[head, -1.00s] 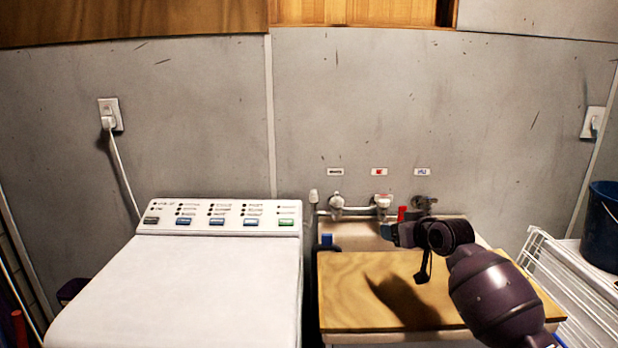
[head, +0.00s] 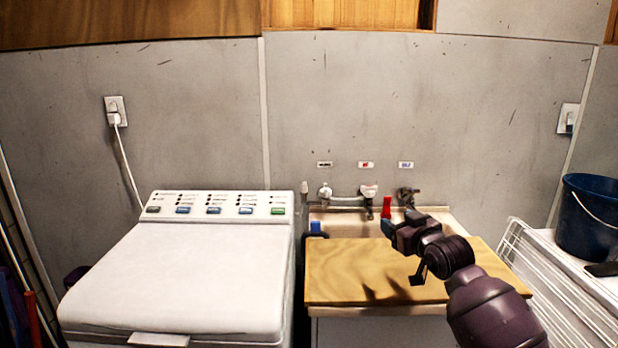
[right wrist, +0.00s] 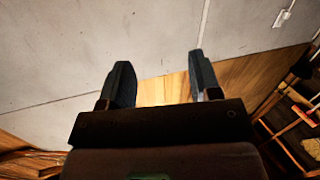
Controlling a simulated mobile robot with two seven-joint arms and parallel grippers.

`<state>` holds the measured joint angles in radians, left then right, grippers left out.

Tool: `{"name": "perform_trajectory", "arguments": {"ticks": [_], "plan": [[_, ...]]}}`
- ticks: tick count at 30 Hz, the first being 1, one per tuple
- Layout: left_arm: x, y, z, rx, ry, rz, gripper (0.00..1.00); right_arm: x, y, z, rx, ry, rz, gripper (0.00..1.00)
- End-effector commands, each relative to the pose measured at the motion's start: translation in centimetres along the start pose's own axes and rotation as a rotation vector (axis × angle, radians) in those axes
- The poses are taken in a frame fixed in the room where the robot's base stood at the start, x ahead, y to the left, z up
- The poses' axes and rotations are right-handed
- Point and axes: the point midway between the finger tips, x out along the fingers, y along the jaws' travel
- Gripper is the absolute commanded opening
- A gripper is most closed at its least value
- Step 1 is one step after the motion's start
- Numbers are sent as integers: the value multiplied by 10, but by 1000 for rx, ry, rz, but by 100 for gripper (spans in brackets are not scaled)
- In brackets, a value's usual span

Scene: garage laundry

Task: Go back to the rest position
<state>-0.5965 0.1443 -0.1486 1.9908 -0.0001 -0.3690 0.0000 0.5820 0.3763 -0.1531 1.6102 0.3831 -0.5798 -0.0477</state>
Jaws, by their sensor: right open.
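My right gripper (head: 388,228) reaches in from the lower right in the head view, above the far edge of the wooden board over the sink. In the right wrist view its two fingers (right wrist: 158,82) stand wide apart with nothing between them. The arm casts a shadow on the board. My left gripper does not show in either view.
A white washing machine (head: 180,275) stands on the left. The wooden board (head: 345,270) covers the sink's front. Taps (head: 368,192) are on the wall behind. A white wire rack (head: 545,280) and a blue bucket (head: 590,218) are at right.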

Motion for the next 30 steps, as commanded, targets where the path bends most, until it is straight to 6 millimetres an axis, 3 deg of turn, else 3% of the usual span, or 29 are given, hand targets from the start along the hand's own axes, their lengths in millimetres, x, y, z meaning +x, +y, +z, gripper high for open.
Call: {"name": "perform_trajectory", "arguments": {"ticks": [8,14,23,30], "plan": [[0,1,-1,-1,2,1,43,-52,-22,72,-10,9,49,58],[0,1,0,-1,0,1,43,-109,-39,138,-5,-27,91,58],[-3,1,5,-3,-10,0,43,-206,-65,231,26,-146,153,58],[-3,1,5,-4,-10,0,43,-295,-90,300,78,-304,198,58]]}}
